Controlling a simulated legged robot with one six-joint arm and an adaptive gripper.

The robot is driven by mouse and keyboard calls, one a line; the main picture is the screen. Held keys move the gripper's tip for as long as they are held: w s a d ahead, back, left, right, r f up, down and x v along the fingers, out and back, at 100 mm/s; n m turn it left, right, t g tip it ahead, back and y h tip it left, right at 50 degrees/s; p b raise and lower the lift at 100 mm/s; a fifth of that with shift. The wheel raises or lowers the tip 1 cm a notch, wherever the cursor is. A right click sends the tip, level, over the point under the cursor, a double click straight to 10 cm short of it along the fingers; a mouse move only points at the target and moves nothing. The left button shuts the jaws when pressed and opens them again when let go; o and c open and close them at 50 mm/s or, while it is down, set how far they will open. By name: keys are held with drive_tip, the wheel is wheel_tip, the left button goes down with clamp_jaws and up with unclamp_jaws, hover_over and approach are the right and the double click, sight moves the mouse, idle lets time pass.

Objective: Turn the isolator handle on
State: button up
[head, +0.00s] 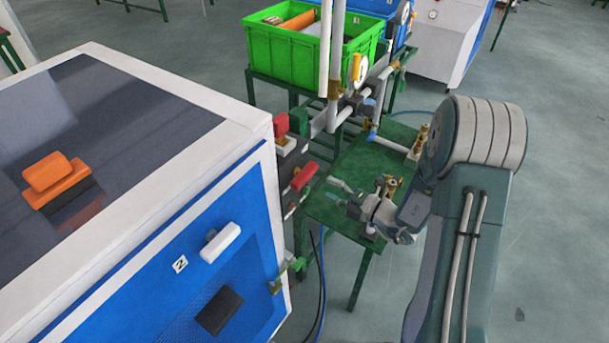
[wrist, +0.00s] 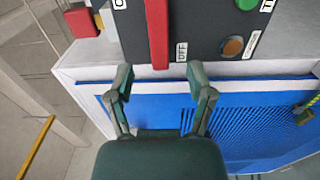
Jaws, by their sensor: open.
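The isolator handle is a long red bar (wrist: 157,32) on a dark panel (wrist: 200,28) in the wrist view. It lies along the picture's vertical, its lower end beside an OFF label (wrist: 181,52). In the head view the red handle (head: 304,176) sticks out from the cabinet's far side. My gripper (wrist: 159,73) is open and empty, with its two fingertips either side of the line of the handle's lower end. In the head view my gripper (head: 337,190) is just right of the handle. A gap shows between them there; contact cannot be told in the wrist view.
The blue and white cabinet (head: 190,255) fills the left. A red block (head: 281,123) on a white base sits behind the handle. A green table (head: 340,225) with brass fittings lies below my gripper. White pipes (head: 325,60) and a green crate (head: 285,50) stand behind.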

sight(309, 178)
drive_tip(key=x, duration=0.8)
drive_tip(key=shift+w+a, duration=0.1)
drive_tip(key=shift+a, duration=0.1)
drive_tip(key=shift+c, duration=0.3)
clamp_jaws()
